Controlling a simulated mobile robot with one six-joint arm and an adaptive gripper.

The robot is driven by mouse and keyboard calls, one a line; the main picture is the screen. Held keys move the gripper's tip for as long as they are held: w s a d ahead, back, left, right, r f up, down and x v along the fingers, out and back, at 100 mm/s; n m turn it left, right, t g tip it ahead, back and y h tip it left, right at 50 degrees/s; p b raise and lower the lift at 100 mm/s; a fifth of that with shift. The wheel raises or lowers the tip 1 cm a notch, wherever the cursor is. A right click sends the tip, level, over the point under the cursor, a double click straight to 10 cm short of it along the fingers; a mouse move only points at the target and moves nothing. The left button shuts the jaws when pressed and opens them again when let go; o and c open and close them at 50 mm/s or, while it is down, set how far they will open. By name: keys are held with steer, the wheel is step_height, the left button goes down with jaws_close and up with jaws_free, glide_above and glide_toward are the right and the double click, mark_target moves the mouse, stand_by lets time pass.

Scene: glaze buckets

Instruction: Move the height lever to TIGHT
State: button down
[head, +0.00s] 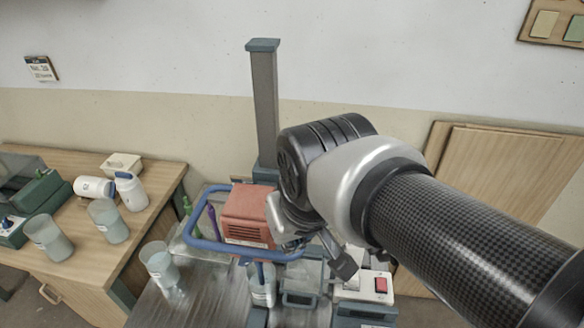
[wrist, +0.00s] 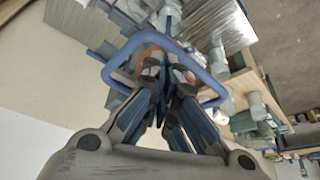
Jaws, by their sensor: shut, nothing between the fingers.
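A mixer stand has a tall grey column (head: 264,100) with a blue cap and a red-brown motor head (head: 245,218). A blue loop handle (head: 192,232) runs around the head; it also shows in the wrist view (wrist: 212,92). I cannot make out the height lever or a TIGHT mark; my arm covers the area right of the column. My gripper (wrist: 167,70) is shut and empty, its fingers over the blue loop in the wrist view. In the head view it is largely hidden behind my wrist; whether it touches the loop is unclear.
A clear cup (head: 159,262) stands left on the metal table (head: 150,308). A white box with a red switch (head: 381,285) sits at the right. A wooden side table (head: 85,262) holds cups and white bottles (head: 131,192). Boards lean on the wall at right.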

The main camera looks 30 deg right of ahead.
steer(key=w+d+f+m+g+h+p, duration=0.1)
steer(key=w+d+m, duration=0.1)
steer(key=w+d, duration=0.4)
steer(key=w+d+m+p, duration=0.1)
steer(key=w+d, duration=0.2)
steer(key=w, duration=0.6)
steer(key=w+d+f+m, duration=0.3)
steer(key=w+d+f, duration=0.7)
steer(key=d, duration=0.4)
steer(key=shift+f+g+h+p, duration=0.3)
steer(key=shift+f+p, duration=0.1)
step_height(320, 180, down, 10)
steer(key=b, duration=0.2)
steer(key=shift+s+a+r+b, duration=0.2)
steer(key=shift+r+b, duration=0.05)
steer(key=shift+b, duration=0.15)
